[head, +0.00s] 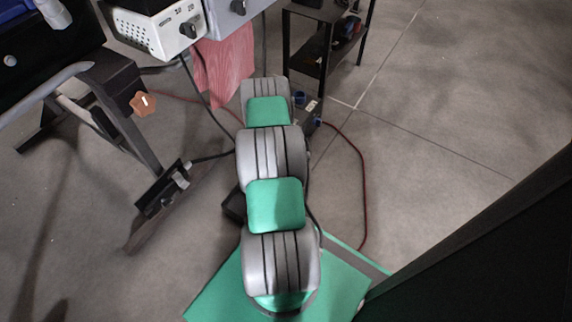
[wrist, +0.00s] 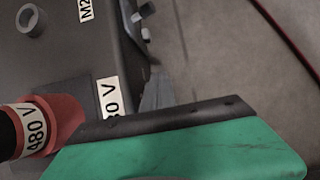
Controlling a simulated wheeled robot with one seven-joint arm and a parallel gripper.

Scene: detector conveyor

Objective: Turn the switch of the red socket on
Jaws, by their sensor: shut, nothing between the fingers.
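The red socket (wrist: 66,118) is at the left of the wrist view, on a dark grey box (wrist: 60,55). A plug with a "480 V" label (wrist: 37,130) sits at it. A second "480 V" label (wrist: 108,97) is partly hidden. My gripper (wrist: 155,92) shows as grey fingertips beyond its green and black body, close to the box's side edge. It is shut and empty. Small grey protrusions (wrist: 142,14) stick out of that side; I cannot tell whether one is the switch. In the head view, the box (head: 311,112) is partly behind my arm, which hides my gripper.
A red cable (head: 360,180) runs over the floor right of my arm. A black shelf (head: 320,45) stands behind the box. White equipment with a knob (head: 165,28) and a pink cloth (head: 222,68) are at the upper left.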

